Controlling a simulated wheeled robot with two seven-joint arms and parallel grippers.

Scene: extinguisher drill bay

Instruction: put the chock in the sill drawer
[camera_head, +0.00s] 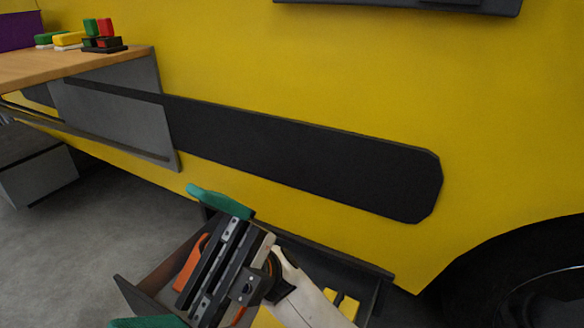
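The sill drawer (135,291) stands pulled out below the yellow vehicle side, its dark wall showing at lower left and its far end at right. My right gripper (184,262) is over the drawer, its arm coming from the lower right. Its green fingers are wide apart at the ends of the black rail; it is open. An orange piece (188,264) shows beside the rail, partly hidden by it; I cannot tell if it is the chock or whether it touches the drawer floor. Yellow pieces (348,307) lie inside the drawer. My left gripper is out of view.
A wooden-topped counter (55,68) at upper left bears several green, yellow, red and black blocks (100,38). A grey box-like drawer (38,178) is below it. A black side strip (300,155) runs along the vehicle; a wheel (545,300) is at lower right. Grey floor lies open at left.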

